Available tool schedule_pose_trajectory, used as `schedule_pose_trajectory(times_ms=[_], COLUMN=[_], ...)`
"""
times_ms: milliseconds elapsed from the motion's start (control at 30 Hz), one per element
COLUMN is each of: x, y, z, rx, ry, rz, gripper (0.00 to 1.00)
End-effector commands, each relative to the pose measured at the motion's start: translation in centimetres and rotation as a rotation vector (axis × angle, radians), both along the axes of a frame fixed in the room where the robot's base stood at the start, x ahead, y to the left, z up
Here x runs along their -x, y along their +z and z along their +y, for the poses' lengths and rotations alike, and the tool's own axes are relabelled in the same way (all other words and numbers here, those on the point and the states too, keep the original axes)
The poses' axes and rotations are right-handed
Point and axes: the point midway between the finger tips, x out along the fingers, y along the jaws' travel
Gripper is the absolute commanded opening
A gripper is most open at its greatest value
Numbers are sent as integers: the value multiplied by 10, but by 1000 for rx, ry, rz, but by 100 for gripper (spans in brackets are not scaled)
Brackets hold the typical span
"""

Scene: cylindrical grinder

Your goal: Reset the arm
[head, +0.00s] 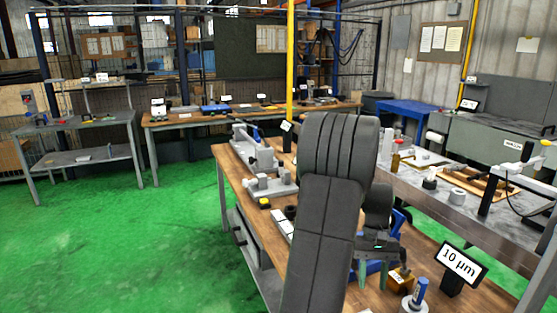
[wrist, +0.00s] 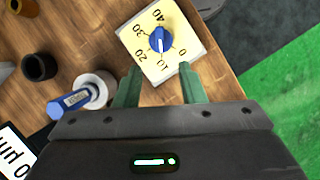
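My arm rises in front of the wooden bench in the head view, its upper links hiding part of the bench. My gripper (head: 377,276) points down over the bench top. In the wrist view my gripper (wrist: 160,68) has its two green fingers apart, with nothing held between them. A pale yellow block with a blue dial knob (wrist: 160,40) and numbers lies just beyond the fingertips. I cannot tell whether the fingers touch it. The block also shows beside the gripper in the head view (head: 401,280).
A blue-handled tool in a white round holder (wrist: 84,94) stands left of the fingers, near a dark cup (wrist: 39,67). A "10 µm" sign (head: 459,264) stands on the wooden bench (head: 232,152). A grey grinder bench (head: 440,200) is at right. Green floor (head: 110,230) is clear at left.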

Motion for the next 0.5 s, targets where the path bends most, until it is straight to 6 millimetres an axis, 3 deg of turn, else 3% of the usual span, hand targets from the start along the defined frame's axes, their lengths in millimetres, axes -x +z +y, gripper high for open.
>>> schedule_pose_trajectory(times_ms=[100,500], x=[-7,27], y=[16,-62], z=[-1,4], rx=[0,-3], ry=[1,0], rz=[0,6], gripper=[36,36])
